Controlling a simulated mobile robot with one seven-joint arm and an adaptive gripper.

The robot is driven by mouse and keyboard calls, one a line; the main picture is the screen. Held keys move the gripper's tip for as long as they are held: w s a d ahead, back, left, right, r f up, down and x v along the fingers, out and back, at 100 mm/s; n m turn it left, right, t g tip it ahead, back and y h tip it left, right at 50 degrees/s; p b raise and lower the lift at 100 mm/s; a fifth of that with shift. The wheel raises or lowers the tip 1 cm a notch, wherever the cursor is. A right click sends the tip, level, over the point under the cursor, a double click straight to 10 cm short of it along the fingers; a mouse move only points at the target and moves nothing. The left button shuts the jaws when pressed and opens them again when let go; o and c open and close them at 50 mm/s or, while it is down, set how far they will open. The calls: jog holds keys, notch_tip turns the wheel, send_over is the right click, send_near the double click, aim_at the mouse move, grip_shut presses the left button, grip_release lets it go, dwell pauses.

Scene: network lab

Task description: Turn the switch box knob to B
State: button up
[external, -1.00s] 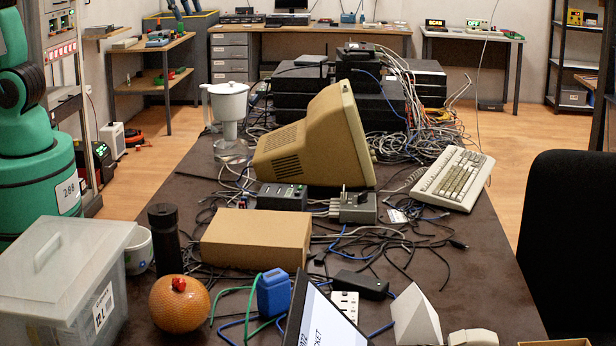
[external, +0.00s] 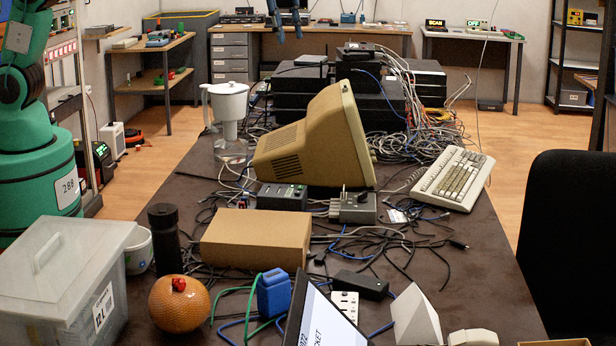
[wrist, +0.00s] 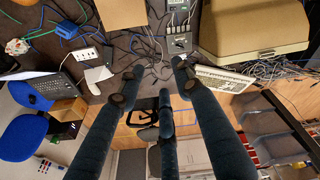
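The switch box is most likely the small grey box (external: 357,208) on the dark table, in front of the beige monitor. A dark upright piece shows at its top left; the letters and the knob's setting are too small to read. In the wrist view the grey box (wrist: 180,43) lies past the fingertips, near the top centre. My gripper (external: 284,32) hangs high at the top of the external view, well above the table and apart from the box. In the wrist view its three blue fingers (wrist: 158,86) are spread with nothing between them.
A dark box with green lights (external: 282,197) stands left of the grey box. A cardboard box (external: 256,238) is in front of it, the monitor (external: 318,140) behind, the keyboard (external: 453,179) to the right. Loose cables lie around it.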

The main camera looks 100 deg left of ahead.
jog(key=w+a+f+n, duration=0.2)
jog(key=w+a+f, duration=0.1)
jog(key=w+f, duration=0.55)
jog(key=n+g+p, duration=0.2)
jog(key=n, duration=0.1)
send_over(364, 193)
notch_tip(364, 193, down, 24)
jog(key=shift+f, duration=0.15)
jog(key=shift+f, duration=0.2)
notch_tip(364, 193, down, 14)
jog(key=shift+r+b, duration=0.25)
jog(key=shift+b, duration=0.2)
grip_shut()
